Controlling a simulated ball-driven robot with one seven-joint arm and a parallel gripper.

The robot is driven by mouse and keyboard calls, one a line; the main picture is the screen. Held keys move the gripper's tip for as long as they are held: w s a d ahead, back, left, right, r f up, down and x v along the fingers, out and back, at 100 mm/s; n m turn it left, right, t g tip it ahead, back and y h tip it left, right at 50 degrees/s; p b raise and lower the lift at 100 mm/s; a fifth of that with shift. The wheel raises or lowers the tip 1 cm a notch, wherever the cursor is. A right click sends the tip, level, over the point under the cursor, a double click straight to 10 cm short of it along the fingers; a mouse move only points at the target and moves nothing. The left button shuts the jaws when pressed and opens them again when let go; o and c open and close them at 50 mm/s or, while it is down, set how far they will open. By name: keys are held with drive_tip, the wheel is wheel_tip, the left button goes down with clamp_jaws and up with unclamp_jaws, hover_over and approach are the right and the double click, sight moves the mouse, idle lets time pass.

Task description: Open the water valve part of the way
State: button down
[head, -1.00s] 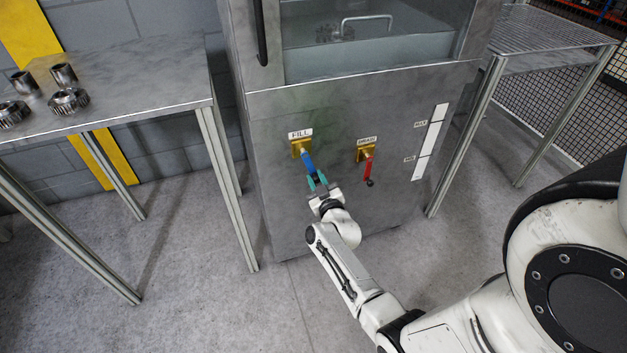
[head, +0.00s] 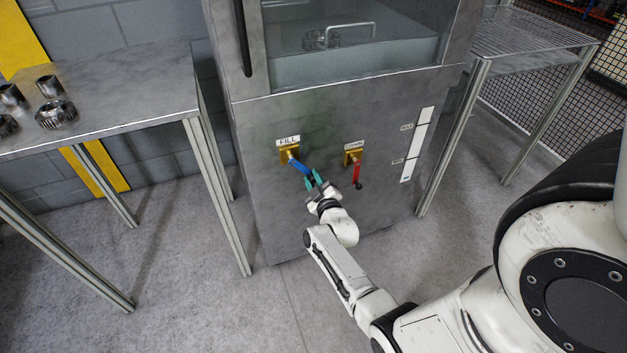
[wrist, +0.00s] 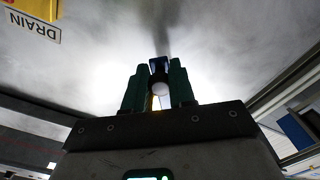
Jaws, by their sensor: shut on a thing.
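The fill valve has a brass body (head: 290,154) under a FILL label on the grey cabinet front. Its blue lever (head: 299,167) slants down and to the right from the brass. My gripper (head: 315,181) has teal fingers shut on the lower end of the blue lever. In the wrist view the fingers (wrist: 159,88) stand on either side of the lever end, which is dark and partly hidden between them. The drain valve's red lever (head: 357,173) hangs nearly straight down to the right, apart from my gripper.
A metal table (head: 120,80) with several gear parts stands at the left. A wire-topped rack (head: 530,48) stands at the right. A level gauge (head: 418,145) marked MAX and MIN is on the cabinet front. The floor before the cabinet is clear.

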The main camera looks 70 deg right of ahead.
drive_tip(key=c, duration=1)
unclamp_jaws()
drive_tip(key=p+v, duration=0.3)
drive_tip(key=v, duration=0.8)
drive_tip(key=w+a+r+n+y+p, duration=0.1)
drive_tip(key=w+a+y, duration=0.2)
drive_tip(key=a+y, duration=0.15)
drive_tip(key=w+a+n+g+y+p, duration=0.1)
drive_tip(key=w+a+y, duration=0.15)
drive_tip(key=a, duration=0.35)
drive_tip(key=w+a+r+n+y+p, duration=0.1)
drive_tip(key=w+a+y, duration=0.1)
drive_tip(key=a+y, duration=0.3)
drive_tip(key=s+a+r+g+p, duration=0.1)
drive_tip(key=s+a+r+g, duration=0.2)
drive_tip(key=s+a, duration=0.1)
drive_tip(key=s+a+r+g+y+p, duration=0.1)
drive_tip(key=s+a+r+g, duration=0.2)
drive_tip(key=s, duration=0.3)
drive_tip(key=s+a+r+m+g+p, duration=0.1)
drive_tip(key=s+a+r+g, duration=0.2)
drive_tip(key=s+a+r, duration=0.1)
drive_tip(key=shift+s+a+g+y, duration=0.15)
drive_tip(key=shift+s+a, duration=0.1)
drive_tip(key=shift+a, duration=0.3)
drive_tip(key=shift+s+a+g+y, duration=0.15)
drive_tip(key=shift+s+a, duration=0.05)
drive_tip(key=shift+a, duration=0.35)
